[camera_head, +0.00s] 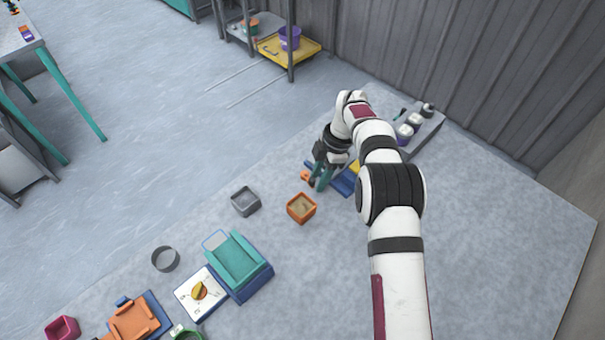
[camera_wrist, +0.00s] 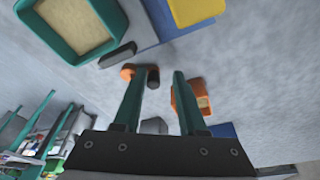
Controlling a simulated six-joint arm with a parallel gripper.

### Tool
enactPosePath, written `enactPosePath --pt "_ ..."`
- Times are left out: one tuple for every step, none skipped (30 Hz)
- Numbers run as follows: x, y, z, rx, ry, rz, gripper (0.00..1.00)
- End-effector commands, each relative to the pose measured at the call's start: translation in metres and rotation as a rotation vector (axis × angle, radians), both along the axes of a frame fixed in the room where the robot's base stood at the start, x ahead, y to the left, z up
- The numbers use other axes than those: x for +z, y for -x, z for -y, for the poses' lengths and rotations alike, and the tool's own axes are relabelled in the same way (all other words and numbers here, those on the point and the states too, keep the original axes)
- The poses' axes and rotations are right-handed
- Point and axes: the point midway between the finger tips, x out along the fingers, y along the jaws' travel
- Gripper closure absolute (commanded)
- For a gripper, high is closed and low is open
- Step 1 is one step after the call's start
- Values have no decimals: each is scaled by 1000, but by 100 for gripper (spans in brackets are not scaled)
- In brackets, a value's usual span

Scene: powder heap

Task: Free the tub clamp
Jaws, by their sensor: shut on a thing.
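In the wrist view, the teal fingers of my gripper (camera_wrist: 155,74) reach forward with a dark piece (camera_wrist: 152,77) between their tips. This piece, with an orange part (camera_wrist: 127,72) beside it, looks like the clamp's handle. My gripper is shut on it, though the exact contact is unclear. A teal tub (camera_wrist: 110,8) of tan powder lies just beyond, with a dark grey bar (camera_wrist: 117,55) at its near edge. In the head view, my gripper (camera_head: 320,180) is low by the blue base (camera_head: 342,185), with the orange part (camera_head: 305,176) at its left. My arm hides most of the tub area.
An orange box (camera_head: 301,217) of tan material and a grey box (camera_head: 245,201) stand near my gripper. A yellow block (camera_wrist: 196,8) lies beyond it. A teal tray (camera_head: 236,260), a dial card (camera_head: 187,307) and a grey ring (camera_head: 165,259) stand lower left.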

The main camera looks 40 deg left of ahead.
Motion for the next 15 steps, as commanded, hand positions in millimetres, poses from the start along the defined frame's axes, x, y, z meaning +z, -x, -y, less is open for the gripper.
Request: enactPosePath --pt "-6 -3 5 62 15 -7 94" --pt "-7 -5 5 117 14 -6 93" --pt "-6 -8 5 185 12 -5 91" --pt "-6 -10 5 229 11 -4 90" --pt "-6 -11 6 261 12 -4 89" --pt "-5 -12 6 292 11 -5 88" --pt "-5 -12 6 307 12 -5 87" --pt "-5 -13 6 316 12 -4 86" --pt "-5 -13 6 319 12 -5 86" --pt "-5 -13 7 319 12 -5 86" --pt "-5 -13 7 318 12 -5 85" --pt "-5 -13 7 318 12 -5 85" --pt "-5 -13 7 318 13 -5 85" --pt "-5 -13 7 320 13 -5 85" --pt "-6 -14 7 335 13 -5 84"
